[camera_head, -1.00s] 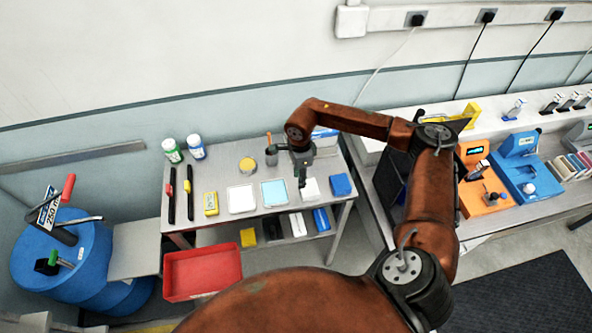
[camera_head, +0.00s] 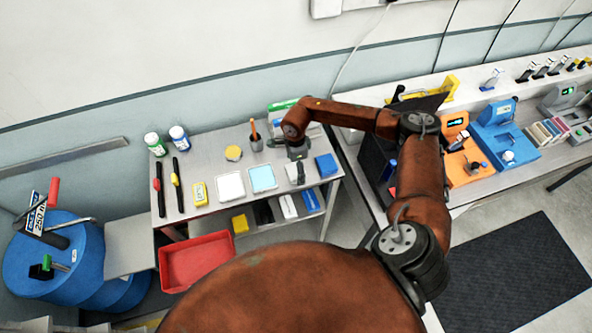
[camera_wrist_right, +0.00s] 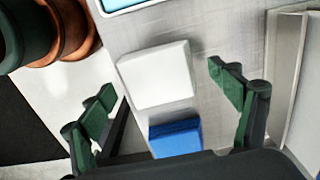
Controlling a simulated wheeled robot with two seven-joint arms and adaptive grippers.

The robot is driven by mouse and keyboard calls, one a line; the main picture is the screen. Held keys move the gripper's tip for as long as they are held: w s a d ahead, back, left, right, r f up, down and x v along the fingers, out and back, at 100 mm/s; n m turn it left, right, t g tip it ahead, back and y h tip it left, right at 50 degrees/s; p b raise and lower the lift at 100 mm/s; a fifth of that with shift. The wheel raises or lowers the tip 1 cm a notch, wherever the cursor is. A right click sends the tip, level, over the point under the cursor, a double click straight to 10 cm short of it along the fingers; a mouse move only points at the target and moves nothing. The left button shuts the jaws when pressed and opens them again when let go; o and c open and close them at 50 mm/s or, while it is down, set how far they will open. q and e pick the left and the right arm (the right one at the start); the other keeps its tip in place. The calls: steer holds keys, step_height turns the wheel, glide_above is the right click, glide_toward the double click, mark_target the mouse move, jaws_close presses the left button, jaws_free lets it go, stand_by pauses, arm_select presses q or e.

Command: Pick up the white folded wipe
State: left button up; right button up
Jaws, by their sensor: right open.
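The white folded wipe (camera_wrist_right: 157,75) lies flat on the grey table, between a light-blue tray and a blue block. In the head view the wipe (camera_head: 291,172) is partly hidden by my right gripper (camera_head: 299,170). In the right wrist view my right gripper (camera_wrist_right: 162,82) is open and empty, its green fingertips apart to the left and right of the wipe, not touching it. How high the fingers are above the table is hard to tell. My left gripper is not in view.
The light-blue tray (camera_head: 262,178) and a white tray (camera_head: 230,187) lie left of the wipe. The blue block (camera_head: 326,165) is close on its right; it also shows in the wrist view (camera_wrist_right: 175,138). A cup with a tool (camera_head: 256,143) stands behind. A red bin (camera_head: 196,261) is in front.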

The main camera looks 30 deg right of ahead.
steer(key=shift+f, duration=0.5)
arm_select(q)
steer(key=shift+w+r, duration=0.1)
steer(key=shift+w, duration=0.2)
arm_select(e)
steer(key=shift+f, duration=0.1)
steer(key=shift+c, duration=0.4)
steer(key=c, duration=0.9)
steer(key=shift+c, duration=0.4)
